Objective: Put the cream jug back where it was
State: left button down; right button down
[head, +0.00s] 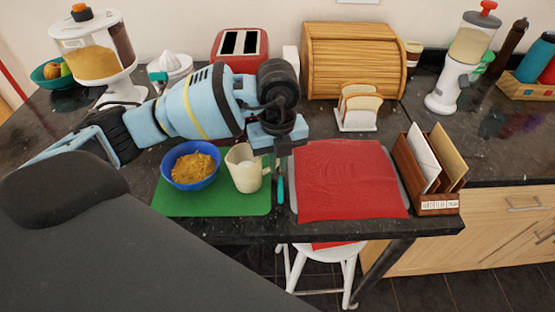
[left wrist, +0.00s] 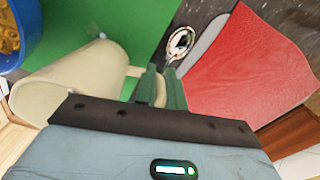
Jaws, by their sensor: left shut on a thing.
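The cream jug (head: 243,170) appears upright at the right part of the green mat (head: 190,204), beside the blue bowl. I cannot tell whether its base touches the mat. My left gripper (head: 270,160) reaches down over the jug's right side. In the left wrist view the jug (left wrist: 80,82) lies left of the gripper (left wrist: 161,82), whose green fingers are shut on its handle. The fingers hide part of the handle. My right gripper is not in view.
The blue bowl (head: 191,178) of yellow food stands left of the jug. A teal-handled utensil (head: 280,190) lies right of the mat, beside a red cloth (head: 345,180). A toast rack (head: 357,110) and letter holder (head: 420,180) stand further right.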

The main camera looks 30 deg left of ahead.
pick_arm(q)
jog(key=c, duration=1.9)
grip_release()
jog(key=shift+f, duration=0.15)
jog(key=o, duration=0.4)
notch_tip(320, 180, up, 11)
jog(key=shift+r+p, duration=0.15)
jog(key=shift+p, duration=0.25)
jog(key=shift+r, duration=0.55)
jog(key=shift+f, duration=0.1)
